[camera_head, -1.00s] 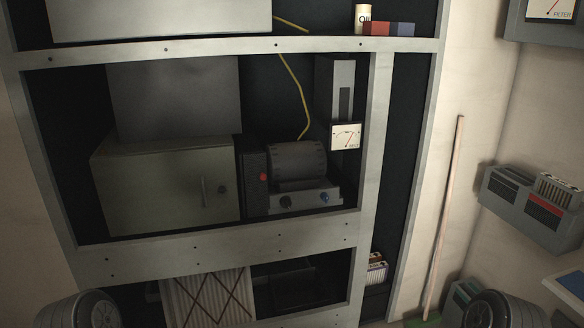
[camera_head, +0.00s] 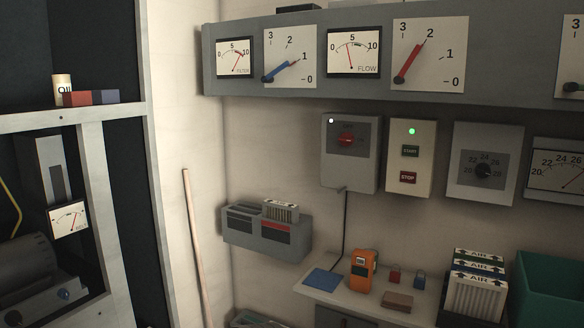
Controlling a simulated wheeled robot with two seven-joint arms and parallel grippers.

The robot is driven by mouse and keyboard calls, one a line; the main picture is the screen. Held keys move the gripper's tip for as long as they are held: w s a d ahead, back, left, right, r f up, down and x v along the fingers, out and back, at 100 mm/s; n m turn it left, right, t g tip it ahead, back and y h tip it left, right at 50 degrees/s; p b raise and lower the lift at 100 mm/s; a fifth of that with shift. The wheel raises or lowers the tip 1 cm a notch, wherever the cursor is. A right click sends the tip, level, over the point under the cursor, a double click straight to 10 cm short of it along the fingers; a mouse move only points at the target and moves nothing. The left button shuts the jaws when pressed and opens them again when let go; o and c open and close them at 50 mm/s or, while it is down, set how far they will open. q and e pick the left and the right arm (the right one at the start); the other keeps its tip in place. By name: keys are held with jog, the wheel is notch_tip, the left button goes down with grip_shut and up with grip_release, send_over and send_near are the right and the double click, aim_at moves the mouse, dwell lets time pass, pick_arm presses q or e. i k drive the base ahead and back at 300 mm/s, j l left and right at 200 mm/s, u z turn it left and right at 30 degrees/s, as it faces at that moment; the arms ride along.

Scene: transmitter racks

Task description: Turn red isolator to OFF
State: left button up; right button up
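The red isolator (camera_head: 347,140) is a red rotary handle on a grey wall box (camera_head: 349,175), right of centre in the head view. A small white lamp shows at the box's upper left. The handle looks roughly level, but its lettering is too small and dark to read. Neither of my grippers shows in this view.
Right of the box is a start/stop panel (camera_head: 410,158) with a green lamp, then a dial box (camera_head: 485,165). A gauge panel (camera_head: 305,92) runs above. Below is a shelf (camera_head: 330,296) with an orange meter (camera_head: 362,270) and small padlocks. A pole (camera_head: 197,245) leans left.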

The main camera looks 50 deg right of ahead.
aim_at(346, 139)
jog(key=z, duration=1.9)
jog(key=i+j, duration=0.2)
jog(key=i, duration=0.35)
jog(key=i+j, duration=0.2)
jog(key=i, duration=0.3)
jog(key=z, duration=1.25)
